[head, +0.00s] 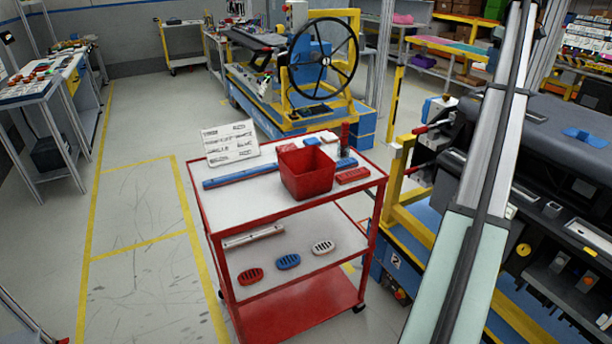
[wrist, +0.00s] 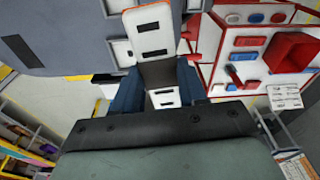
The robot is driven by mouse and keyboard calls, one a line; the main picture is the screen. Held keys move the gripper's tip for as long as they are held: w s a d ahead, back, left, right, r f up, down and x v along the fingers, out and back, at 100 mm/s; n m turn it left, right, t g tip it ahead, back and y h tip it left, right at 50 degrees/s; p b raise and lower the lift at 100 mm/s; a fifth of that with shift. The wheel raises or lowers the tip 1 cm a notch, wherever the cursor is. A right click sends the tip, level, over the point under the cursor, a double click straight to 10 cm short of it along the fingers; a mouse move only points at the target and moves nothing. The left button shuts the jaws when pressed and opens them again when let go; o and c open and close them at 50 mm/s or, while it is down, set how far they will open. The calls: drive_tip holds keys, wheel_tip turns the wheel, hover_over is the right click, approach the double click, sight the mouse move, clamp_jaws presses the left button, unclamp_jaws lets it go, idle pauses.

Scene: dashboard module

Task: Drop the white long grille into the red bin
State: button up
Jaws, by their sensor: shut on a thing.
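My gripper (wrist: 157,92) shows in the wrist view, with its two dark blue fingers shut on the white long grille (wrist: 147,32). The grille is a white strip with dark slots and an orange-tinted edge. It reaches up the picture beyond the fingers, and a dark part between the fingers hides some of it. The red bin (head: 306,178) is an open square tub on the top of the red cart in the head view. It also shows at the right of the wrist view (wrist: 291,52), apart from the grille. My fingers and the held grille do not show in the head view.
The red cart (head: 220,213) carries a blue bar (head: 240,176), a white card (head: 230,143) and red blocks (head: 352,175) around the bin. Its middle shelf holds a pale bar (head: 253,236) and small oval grilles (head: 288,261). The dark dashboard (head: 560,150) stands right of the cart.

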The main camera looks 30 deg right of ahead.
drive_tip(key=w+a+f+n, duration=0.2)
drive_tip(key=w+a+f, duration=0.1)
drive_tip(key=w+a, duration=0.6)
drive_tip(key=w+a+f+n, duration=0.1)
drive_tip(key=w+a+f, duration=0.2)
drive_tip(key=w+a, duration=0.65)
drive_tip(key=w+a+f+n, duration=0.25)
drive_tip(key=w+a, duration=0.25)
drive_tip(key=a, duration=0.8)
drive_tip(key=s+a+f+m, duration=0.1)
drive_tip(key=a+f+m, duration=0.1)
drive_tip(key=a+f, duration=0.2)
drive_tip(key=s+a+f+m, duration=0.1)
drive_tip(key=a+f, duration=0.3)
drive_tip(key=a, duration=0.6)
drive_tip(key=s+a+f+m, duration=0.1)
drive_tip(key=a+f+m, duration=0.3)
drive_tip(key=a, duration=0.3)
drive_tip(key=shift+s+a+f, duration=0.2)
drive_tip(key=shift+a+f, duration=0.1)
drive_tip(key=shift+a, duration=0.1)
drive_tip(key=shift+f, duration=2.95)
